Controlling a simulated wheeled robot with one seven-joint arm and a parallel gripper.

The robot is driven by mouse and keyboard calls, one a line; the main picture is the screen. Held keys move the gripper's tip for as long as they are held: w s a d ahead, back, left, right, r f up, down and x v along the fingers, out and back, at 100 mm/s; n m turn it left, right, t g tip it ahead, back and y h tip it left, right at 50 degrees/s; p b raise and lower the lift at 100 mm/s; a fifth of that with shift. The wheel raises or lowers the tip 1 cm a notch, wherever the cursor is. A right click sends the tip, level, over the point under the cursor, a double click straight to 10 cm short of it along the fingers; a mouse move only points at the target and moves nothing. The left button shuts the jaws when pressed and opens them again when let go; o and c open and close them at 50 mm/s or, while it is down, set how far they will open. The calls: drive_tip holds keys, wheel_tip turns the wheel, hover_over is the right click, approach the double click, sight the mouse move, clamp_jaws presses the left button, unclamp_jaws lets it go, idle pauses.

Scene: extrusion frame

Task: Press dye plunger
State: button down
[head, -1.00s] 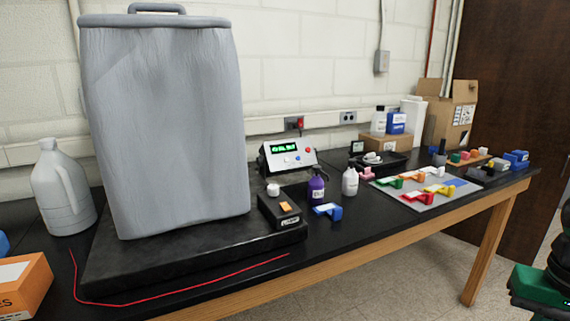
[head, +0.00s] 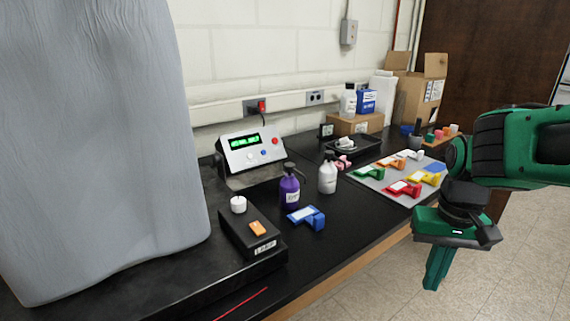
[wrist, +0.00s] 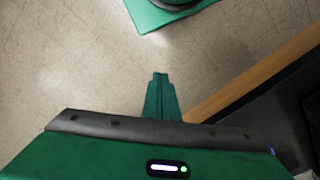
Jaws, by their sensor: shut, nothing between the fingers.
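No part is clearly marked as the dye plunger. A purple bottle (head: 290,192) with a dark pump-like top stands upright on the black bench. A white bottle (head: 327,178) with a similar grey top stands to its right. A black box (head: 252,232) left of the bottles has a white round knob (head: 238,204) and an orange button (head: 257,228). My green gripper (head: 433,280) is shut and empty, pointing down in front of the bench edge, well right of the bottles and box. In the wrist view its fingers (wrist: 160,90) are together above the floor.
A large grey container (head: 90,150) fills the left. A control box (head: 252,152) with a green display stands behind the bottles. A blue piece (head: 306,217) lies before them. Coloured pieces lie on a grey mat (head: 376,184) to the right. The wooden bench edge (wrist: 250,75) lies right of my fingers.

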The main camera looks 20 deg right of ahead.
drive_tip(key=w+d+r+n+t+h, duration=0.1)
drive_tip(key=w+d+r+n+h, duration=0.1)
drive_tip(key=w+r, duration=0.5)
wheel_tip(320, 180, up, 15)
drive_tip(key=n+t+h, duration=0.3)
drive_tip(key=n+t, duration=0.4)
hover_over(289, 166)
drive_tip(key=shift+a+r, duration=0.1)
drive_tip(key=shift+f, duration=4.4)
